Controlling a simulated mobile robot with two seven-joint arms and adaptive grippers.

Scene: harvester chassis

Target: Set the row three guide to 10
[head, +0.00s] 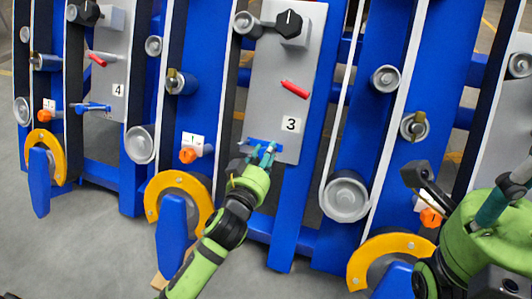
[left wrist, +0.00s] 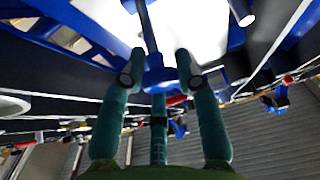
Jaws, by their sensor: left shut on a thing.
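The row three panel (head: 264,100) is a light grey plate marked 3, with a blue guide (head: 277,147) near its bottom edge. My left gripper (head: 263,154) is at this guide, its fingertips shut on it. In the left wrist view, the blue guide (left wrist: 159,78) stands between two teal fingers, with a third finger below. The fingers partly hide the guide in the head view, and I cannot read a scale value. My right gripper (head: 467,183) is at the lower right, its fingers spread apart and empty.
Above the guide, the panel carries a red lever (head: 295,89) and a black knob (head: 288,24). Panel 4 (head: 110,60) stands to the left with its own blue guide (head: 93,107). Orange knobs (head: 188,155), rollers (head: 346,197) and yellow-rimmed wheels (head: 165,184) crowd the blue frame.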

